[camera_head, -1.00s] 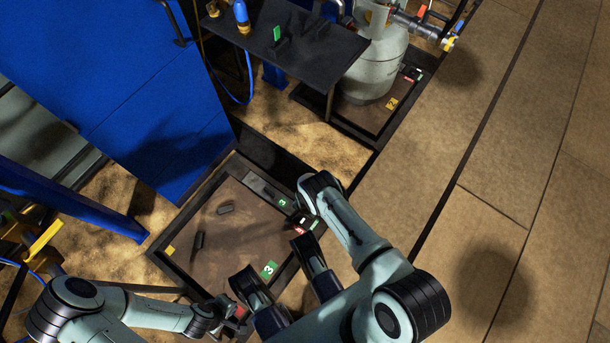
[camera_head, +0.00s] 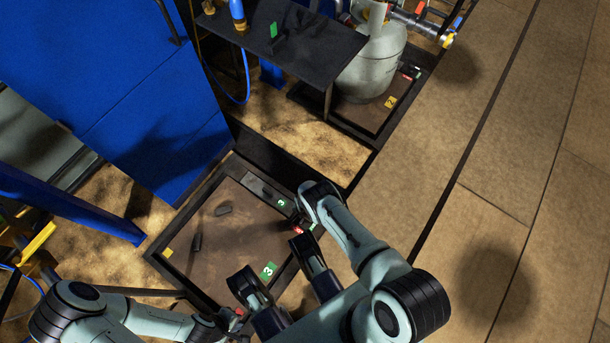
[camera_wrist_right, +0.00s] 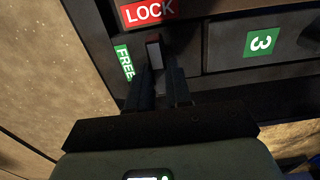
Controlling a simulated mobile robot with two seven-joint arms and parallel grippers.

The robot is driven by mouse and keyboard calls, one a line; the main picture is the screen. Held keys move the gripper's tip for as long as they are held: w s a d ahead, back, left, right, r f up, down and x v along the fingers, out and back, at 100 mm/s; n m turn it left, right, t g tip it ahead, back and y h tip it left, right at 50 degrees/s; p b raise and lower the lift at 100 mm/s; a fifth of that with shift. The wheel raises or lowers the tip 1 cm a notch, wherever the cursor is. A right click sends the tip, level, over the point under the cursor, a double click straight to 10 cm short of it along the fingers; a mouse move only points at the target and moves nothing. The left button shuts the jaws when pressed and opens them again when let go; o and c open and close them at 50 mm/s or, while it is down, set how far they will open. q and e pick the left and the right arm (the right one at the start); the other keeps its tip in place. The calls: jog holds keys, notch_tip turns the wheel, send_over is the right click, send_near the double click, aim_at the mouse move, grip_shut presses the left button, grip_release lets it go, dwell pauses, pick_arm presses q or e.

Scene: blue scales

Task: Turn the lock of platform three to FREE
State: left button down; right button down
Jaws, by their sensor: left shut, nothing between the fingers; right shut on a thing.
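Platform three (camera_head: 225,262) is a brown plate in a dark frame, with green "3" signs. Its red LOCK label (camera_wrist_right: 148,12) and green FREE label (camera_wrist_right: 124,62) show in the right wrist view. In the head view my right wrist covers most of the lock. My left gripper (camera_head: 230,319) is shut and empty by the platform's near edge.
A grey gas cylinder (camera_head: 372,72) stands on another platform at the back. A dark table (camera_head: 318,48) is beside it. A blue cabinet (camera_head: 125,90) and blue beam are at the left. The paved floor (camera_head: 500,170) at the right is clear.

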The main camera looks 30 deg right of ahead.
jog(key=shift+n, duration=0.3)
jog(key=n, duration=0.3)
jog(key=shift+n, duration=0.4)
jog(key=n, duration=0.4)
jog(key=shift+n, duration=0.3)
jog(key=n, duration=0.4)
jog(key=shift+n, duration=2.4)
jog(key=c, duration=1)
grip_release()
jog(key=shift+c, duration=0.2)
